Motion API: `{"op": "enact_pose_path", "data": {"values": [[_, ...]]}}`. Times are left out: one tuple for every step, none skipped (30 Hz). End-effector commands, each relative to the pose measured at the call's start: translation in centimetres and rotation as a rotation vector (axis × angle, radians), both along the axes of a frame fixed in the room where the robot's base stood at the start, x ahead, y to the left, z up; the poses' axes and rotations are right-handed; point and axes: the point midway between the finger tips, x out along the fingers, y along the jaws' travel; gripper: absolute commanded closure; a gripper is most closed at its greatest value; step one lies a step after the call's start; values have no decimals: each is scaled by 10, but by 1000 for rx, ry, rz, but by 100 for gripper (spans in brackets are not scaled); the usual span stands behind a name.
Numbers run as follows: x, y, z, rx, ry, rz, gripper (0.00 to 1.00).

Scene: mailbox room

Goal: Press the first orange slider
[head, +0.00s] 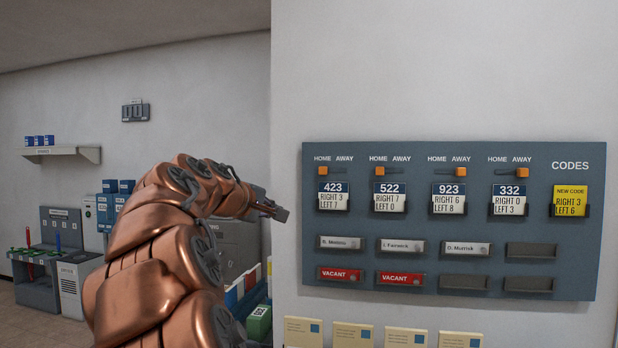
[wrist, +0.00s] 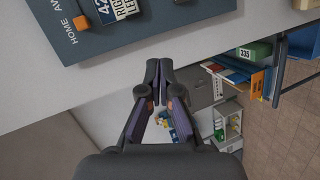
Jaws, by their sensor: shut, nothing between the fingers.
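The first orange slider (head: 323,171) is at the top left of the grey wall panel (head: 480,228), above the 423 tag, at the HOME end of its slot. It also shows in the wrist view (wrist: 80,23) at the upper left, beside the HOME lettering. My gripper (head: 283,213) is left of the panel and lower than the slider, apart from both. In the wrist view, its fingertips (wrist: 158,68) are together with nothing between them.
The second slider (head: 380,171) is at HOME; the third (head: 460,171) and fourth (head: 522,172) are toward AWAY. Name plates and red VACANT plates (head: 340,274) sit lower on the panel.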

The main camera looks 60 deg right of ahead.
Motion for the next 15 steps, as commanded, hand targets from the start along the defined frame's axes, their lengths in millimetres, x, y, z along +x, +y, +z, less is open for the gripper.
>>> {"op": "enact_pose_path", "data": {"values": [[4, -12, 13, -59, 21, -5, 100], [7, -16, 23, -92, 31, -4, 100], [11, -23, 33, -131, 49, -3, 100], [14, -27, 39, -158, 61, -3, 100], [17, -30, 46, -185, 72, -1, 100], [20, -33, 54, -218, 86, 1, 100], [21, -35, 59, -237, 95, 0, 100], [23, -37, 64, -255, 102, 2, 100], [25, -39, 69, -276, 111, 3, 100], [26, -40, 73, -290, 118, 5, 100], [28, -41, 75, -300, 122, 6, 100], [29, -42, 77, -310, 129, 5, 100], [30, -43, 78, -316, 132, 6, 100], [30, -43, 79, -319, 135, 6, 100], [31, -43, 80, -322, 136, 7, 100]]}}
